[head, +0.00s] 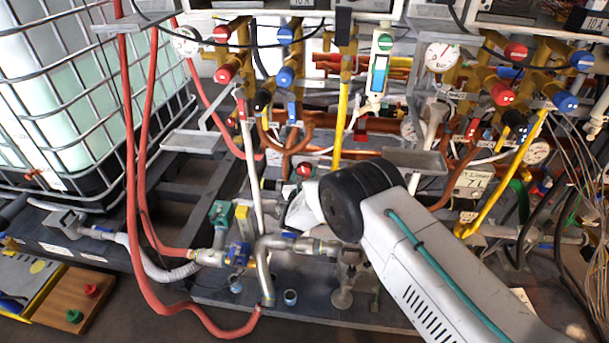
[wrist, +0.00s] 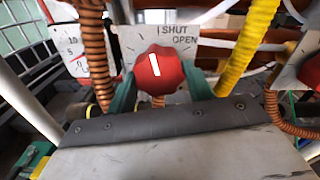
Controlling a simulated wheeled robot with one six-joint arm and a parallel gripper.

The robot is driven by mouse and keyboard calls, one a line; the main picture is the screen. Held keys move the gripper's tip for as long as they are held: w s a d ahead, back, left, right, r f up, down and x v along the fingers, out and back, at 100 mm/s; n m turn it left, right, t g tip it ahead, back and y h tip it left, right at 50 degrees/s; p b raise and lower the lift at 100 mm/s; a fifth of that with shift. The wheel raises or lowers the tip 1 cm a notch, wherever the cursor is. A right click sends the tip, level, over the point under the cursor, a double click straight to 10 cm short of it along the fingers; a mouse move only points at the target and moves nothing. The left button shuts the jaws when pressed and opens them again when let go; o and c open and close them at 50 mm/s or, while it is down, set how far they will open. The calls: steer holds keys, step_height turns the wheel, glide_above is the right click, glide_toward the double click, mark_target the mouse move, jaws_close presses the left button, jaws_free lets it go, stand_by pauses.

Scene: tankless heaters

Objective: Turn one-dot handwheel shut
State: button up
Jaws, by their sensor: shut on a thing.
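A red handwheel (wrist: 158,72) with a white pointer bar is in the middle of the wrist view. The bar is nearly upright, its top leaning slightly left, below the tick beside SHUT on the white plate (wrist: 133,42) behind it. OPEN is printed lower and to the right. I cannot make out any dot. My gripper (wrist: 160,88) has its green fingers on both sides of the handwheel and is shut on it. In the head view my wrist hides most of the gripper; a red knob (head: 304,170) shows beside it, and I cannot tell whether it is the same one.
An orange coiled hose (wrist: 94,55) and a yellow hose (wrist: 246,45) flank the handwheel closely. Another red knob (wrist: 312,70) is at the right edge. In the head view, red hoses (head: 130,150) hang at left beside a caged tank (head: 75,90). Pipes and valves crowd the rack.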

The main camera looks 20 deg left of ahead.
steer(key=shift+m, duration=0.8)
steer(key=shift+s, duration=0.1)
steer(key=o, duration=0.7)
steer(key=shift+a, duration=0.1)
steer(key=v, duration=0.7)
steer(key=shift+s, duration=0.35)
